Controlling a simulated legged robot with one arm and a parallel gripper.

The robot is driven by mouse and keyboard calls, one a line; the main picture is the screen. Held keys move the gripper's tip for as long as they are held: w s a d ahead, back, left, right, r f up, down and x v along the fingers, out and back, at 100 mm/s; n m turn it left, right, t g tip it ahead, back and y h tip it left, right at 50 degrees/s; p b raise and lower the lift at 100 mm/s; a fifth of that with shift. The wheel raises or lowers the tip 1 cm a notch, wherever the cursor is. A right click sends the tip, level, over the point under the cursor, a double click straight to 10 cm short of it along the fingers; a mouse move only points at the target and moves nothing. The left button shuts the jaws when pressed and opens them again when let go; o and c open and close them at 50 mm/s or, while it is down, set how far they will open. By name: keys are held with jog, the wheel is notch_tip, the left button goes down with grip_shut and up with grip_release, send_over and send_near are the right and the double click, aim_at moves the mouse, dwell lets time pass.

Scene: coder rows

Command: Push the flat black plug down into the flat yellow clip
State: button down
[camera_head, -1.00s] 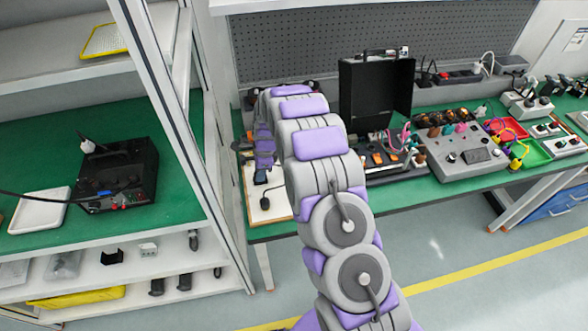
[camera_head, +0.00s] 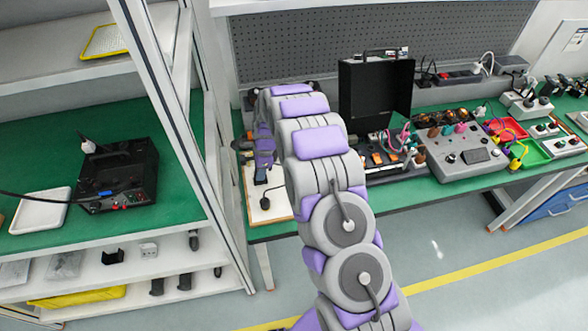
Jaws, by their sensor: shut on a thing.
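My arm arches over the green bench and its end hangs down over a white board (camera_head: 281,208) at the bench's left end. My gripper (camera_head: 261,174) is small, dark and partly hidden by my own arm links. It is shut on a dark piece at the board, which I take for the flat black plug (camera_head: 260,180); its outline is not clear. A small black object with a thin cord (camera_head: 265,203) lies on the board just below. I cannot make out the flat yellow clip, so I cannot tell whether the plug touches it.
An open black case (camera_head: 375,92), a grey control box (camera_head: 462,153), and red and green trays (camera_head: 530,152) stand to the right on the bench (camera_head: 400,198). A shelf upright (camera_head: 190,150) stands close on the left. A pegboard (camera_head: 300,45) is behind.

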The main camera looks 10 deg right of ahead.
jog(key=shift+r+p, duration=0.8)
jog(key=shift+r, duration=0.4)
jog(key=shift+r, duration=0.2)
notch_tip(320, 180, up, 5)
jog(key=p, duration=0.4)
jog(key=shift+w+r, duration=0.1)
jog(key=shift+r, duration=0.05)
jog(key=s+d+p, duration=0.2)
jog(key=s+d, duration=0.3)
jog(key=d, duration=0.6)
jog(key=s+d+p, duration=0.3)
jog(key=s+d, duration=0.3)
jog(key=d, duration=0.5)
notch_tip(320, 180, down, 7)
jog(key=shift+b, duration=0.3)
jog(key=shift+f, duration=0.45)
jog(key=shift+s+r+p, duration=0.1)
jog(key=shift+p, duration=0.3)
